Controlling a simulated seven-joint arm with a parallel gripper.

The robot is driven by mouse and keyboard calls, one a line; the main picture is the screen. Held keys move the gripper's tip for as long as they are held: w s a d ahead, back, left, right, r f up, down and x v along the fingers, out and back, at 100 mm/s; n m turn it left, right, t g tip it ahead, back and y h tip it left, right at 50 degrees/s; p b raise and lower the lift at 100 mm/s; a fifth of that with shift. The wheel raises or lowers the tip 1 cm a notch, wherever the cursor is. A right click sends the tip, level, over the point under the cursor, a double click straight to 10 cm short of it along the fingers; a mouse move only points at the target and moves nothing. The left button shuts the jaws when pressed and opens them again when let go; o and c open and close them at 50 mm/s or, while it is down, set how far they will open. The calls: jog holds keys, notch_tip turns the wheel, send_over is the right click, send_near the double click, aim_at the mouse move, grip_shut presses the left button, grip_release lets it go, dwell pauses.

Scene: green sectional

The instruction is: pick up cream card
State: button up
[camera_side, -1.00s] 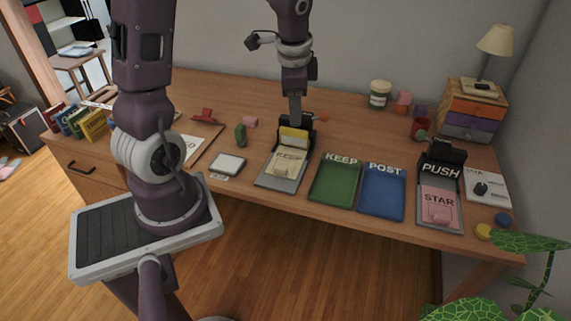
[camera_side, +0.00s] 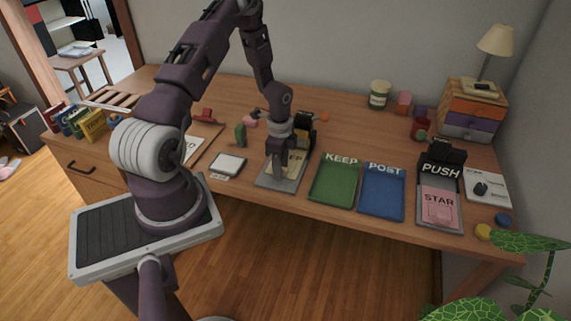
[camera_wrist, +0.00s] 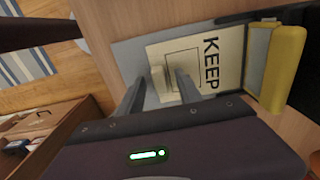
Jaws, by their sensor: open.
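The cream card (camera_side: 296,161), marked KEEP, lies on a grey plate (camera_side: 268,182) in front of a black stand with a yellow block. My gripper (camera_side: 279,172) is low over the card, pointing down. In the wrist view my gripper's two fingers (camera_wrist: 160,88) are apart, at the card's edge and handle area, with nothing clearly held between them. Whether the fingertips touch the card cannot be told.
A green KEEP tray (camera_side: 335,185) and a blue POST tray (camera_side: 382,192) stand to the right. Farther right is a PUSH stand with a pink STAR card (camera_side: 438,200). The yellow block (camera_wrist: 284,62) is close beside the card. A white-topped square (camera_side: 228,164) lies left.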

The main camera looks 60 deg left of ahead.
grip_shut()
jog(key=shift+r, duration=0.15)
